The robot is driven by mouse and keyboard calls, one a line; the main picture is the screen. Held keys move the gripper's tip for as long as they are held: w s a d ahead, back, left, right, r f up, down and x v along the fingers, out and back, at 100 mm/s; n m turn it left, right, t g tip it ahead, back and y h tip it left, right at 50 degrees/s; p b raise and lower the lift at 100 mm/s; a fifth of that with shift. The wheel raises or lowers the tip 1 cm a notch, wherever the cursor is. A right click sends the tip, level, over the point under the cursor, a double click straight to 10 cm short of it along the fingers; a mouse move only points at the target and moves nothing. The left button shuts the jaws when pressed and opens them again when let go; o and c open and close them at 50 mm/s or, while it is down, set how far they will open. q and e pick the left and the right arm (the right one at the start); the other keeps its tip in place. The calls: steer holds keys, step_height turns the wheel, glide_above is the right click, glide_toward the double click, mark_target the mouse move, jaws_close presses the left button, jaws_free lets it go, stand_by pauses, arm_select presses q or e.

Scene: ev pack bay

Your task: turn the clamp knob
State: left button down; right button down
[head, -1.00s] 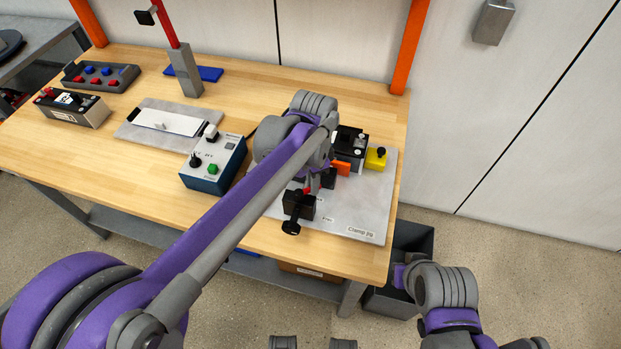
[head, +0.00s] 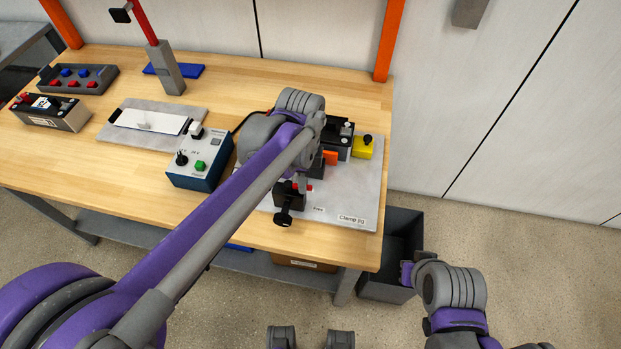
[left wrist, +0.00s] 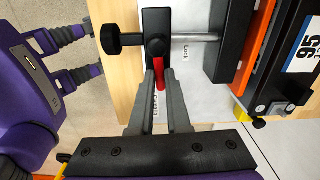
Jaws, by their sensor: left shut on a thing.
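The clamp shows in the head view as a black block (head: 287,195) near the front of a grey base plate. Its black knob (head: 283,218) points toward the table's front edge. In the left wrist view, the knob (left wrist: 112,40) sits on a rod through the black block (left wrist: 156,30), with a steel screw leading to a black jaw (left wrist: 226,40). A red lever (left wrist: 160,78) hangs from the block. My left gripper (left wrist: 160,82) is shut on this lever, beside the knob and apart from it. My right gripper (head: 407,273) is low at the right; its fingers cannot be made out.
A black battery (head: 338,135) and yellow block (head: 362,147) stand behind the clamp on the base plate (head: 365,190). A blue control box (head: 200,160) stands left of my left forearm. A dark bin (head: 402,240) is on the floor right of the table.

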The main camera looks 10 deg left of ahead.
mark_target(308, 187)
stand_by(0.5)
arm_select(q)
steer(key=shift+s+d+f+y, duration=0.1)
steer(key=shift+d+f+y, duration=0.15)
steer(key=shift+y, duration=0.15)
stand_by(0.9)
steer(key=c, duration=0.9)
jaws_free()
steer(key=shift+d, duration=0.1)
steer(key=shift+r, duration=0.15)
steer(key=r, duration=1)
steer(key=shift+d+r+p, duration=0.25)
steer(key=shift+r+p, duration=0.1)
